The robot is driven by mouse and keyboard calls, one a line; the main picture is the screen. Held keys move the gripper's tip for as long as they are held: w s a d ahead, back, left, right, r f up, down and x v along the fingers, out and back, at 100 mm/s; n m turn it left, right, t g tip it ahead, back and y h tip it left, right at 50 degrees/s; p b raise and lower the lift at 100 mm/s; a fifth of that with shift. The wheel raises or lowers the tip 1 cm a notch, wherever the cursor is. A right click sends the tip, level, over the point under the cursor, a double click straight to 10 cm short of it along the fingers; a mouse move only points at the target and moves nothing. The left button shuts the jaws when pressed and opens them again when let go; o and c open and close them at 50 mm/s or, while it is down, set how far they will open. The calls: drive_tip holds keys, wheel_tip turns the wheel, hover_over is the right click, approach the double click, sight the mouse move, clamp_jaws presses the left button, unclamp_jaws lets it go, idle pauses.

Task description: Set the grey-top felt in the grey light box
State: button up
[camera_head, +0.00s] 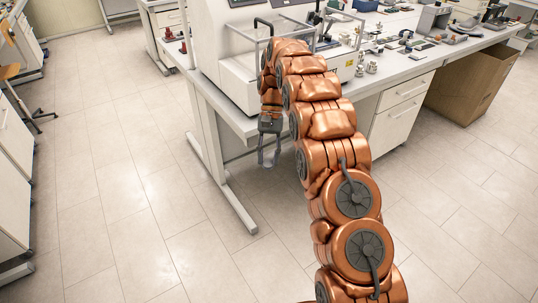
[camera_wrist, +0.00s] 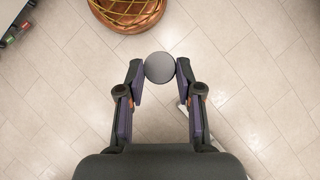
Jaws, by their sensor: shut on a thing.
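The grey-top felt (camera_wrist: 159,67) shows as a round dark-grey disc between my fingertips in the wrist view. My gripper (camera_wrist: 159,72) is shut on it, with one finger at each side. In the head view my gripper (camera_head: 268,160) hangs over the floor just off the front edge of the long bench, pointing down. I cannot pick out the grey light box for certain in either view.
The long bench (camera_head: 395,78) carries a large white machine (camera_head: 236,84) beside my arm, and several small tools and parts to the right. A cardboard box (camera_head: 470,85) stands under the bench's right end. White cabinets (camera_head: 14,135) stand at the left. The tiled floor (camera_head: 130,190) between is clear.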

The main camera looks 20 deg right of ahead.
drive_tip(key=shift+s+a+r, duration=0.1)
drive_tip(key=shift+s+a, duration=0.05)
drive_tip(key=shift+p, duration=0.3)
drive_tip(key=shift+r+n+p, duration=0.35)
drive_tip(key=shift+n, duration=0.15)
drive_tip(key=shift+s+r+h, duration=0.1)
drive_tip(key=shift+r+h, duration=0.1)
drive_tip(key=shift+h, duration=0.1)
